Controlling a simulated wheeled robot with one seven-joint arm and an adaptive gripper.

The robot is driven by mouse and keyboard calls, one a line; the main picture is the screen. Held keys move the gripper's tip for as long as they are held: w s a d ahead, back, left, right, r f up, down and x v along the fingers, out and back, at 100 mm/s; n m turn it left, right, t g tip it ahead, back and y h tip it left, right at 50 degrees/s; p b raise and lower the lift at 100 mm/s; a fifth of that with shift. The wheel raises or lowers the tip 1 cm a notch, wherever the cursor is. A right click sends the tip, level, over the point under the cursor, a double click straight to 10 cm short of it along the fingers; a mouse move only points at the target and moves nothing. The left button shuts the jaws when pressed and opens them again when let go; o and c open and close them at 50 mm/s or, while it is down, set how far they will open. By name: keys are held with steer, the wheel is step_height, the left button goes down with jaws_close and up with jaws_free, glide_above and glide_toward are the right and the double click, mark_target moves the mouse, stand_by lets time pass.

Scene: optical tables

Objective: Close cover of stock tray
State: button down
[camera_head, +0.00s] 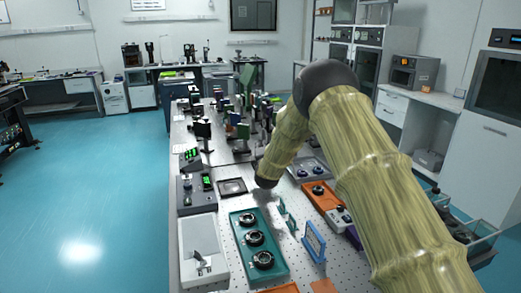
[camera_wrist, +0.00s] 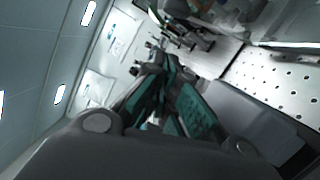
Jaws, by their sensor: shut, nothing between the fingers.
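Several trays lie on the optical table; I cannot tell which is the stock tray. A teal tray (camera_head: 237,246) holds three black round mounts. An orange tray (camera_head: 313,198) and a grey tray (camera_head: 296,176) lie to its right and farther back. A clear-walled container (camera_head: 485,228) is at the far right, partly hidden by my arm. I cannot make out a cover clearly.
A blue-framed upright plate (camera_head: 314,241) stands right of the teal tray. A white box (camera_head: 203,250) lies at its left. Several optical posts (camera_head: 240,125) crowd the table's far part. The perforated table top (camera_wrist: 285,80) shows in the wrist view. Open blue floor (camera_head: 90,190) lies left.

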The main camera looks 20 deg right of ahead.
steer(key=shift+d+r, duration=0.1)
steer(key=shift+d, duration=0.55)
steer(key=shift+d+r+p, duration=0.3)
steer(key=shift+d+p, duration=0.05)
steer(key=shift+d, duration=0.55)
steer(key=shift+w+d+r, duration=0.1)
steer(key=shift+r, duration=0.05)
